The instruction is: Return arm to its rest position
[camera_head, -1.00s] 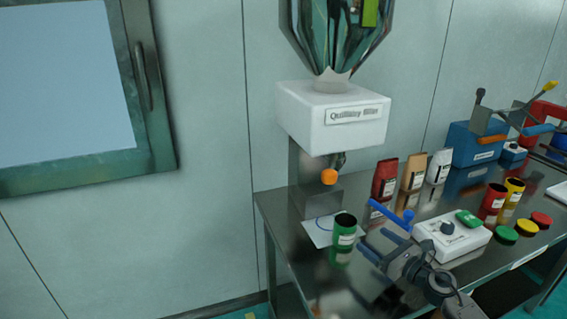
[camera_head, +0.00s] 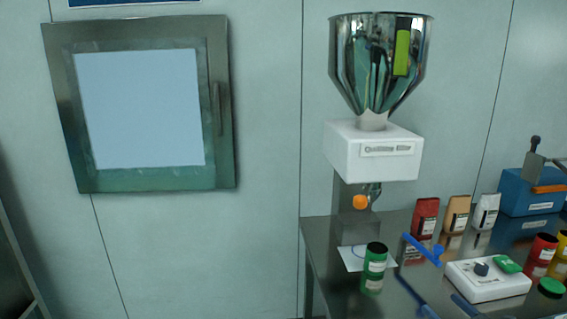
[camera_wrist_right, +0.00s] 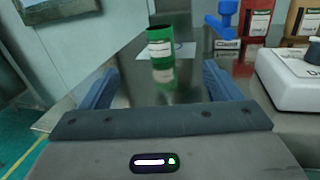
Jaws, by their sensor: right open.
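My right gripper (camera_head: 426,287) is at the lower right of the head view, its two blue fingers apart and nothing between them. In the right wrist view the open gripper (camera_wrist_right: 160,75) has its fingers on either side of the line of sight to a green can (camera_wrist_right: 160,45). The green can (camera_head: 376,257) stands upright on a white sheet (camera_head: 352,260) near the left end of the metal table, beyond the fingers and apart from them. My left gripper is not in view.
A hopper dispenser (camera_head: 372,153) stands behind the can. A blue handle-shaped object (camera_head: 424,250), a white control box (camera_head: 488,281) and coffee-like bags (camera_head: 457,214) are to the right. The metal table (camera_head: 322,235) ends on the left, with free room beyond.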

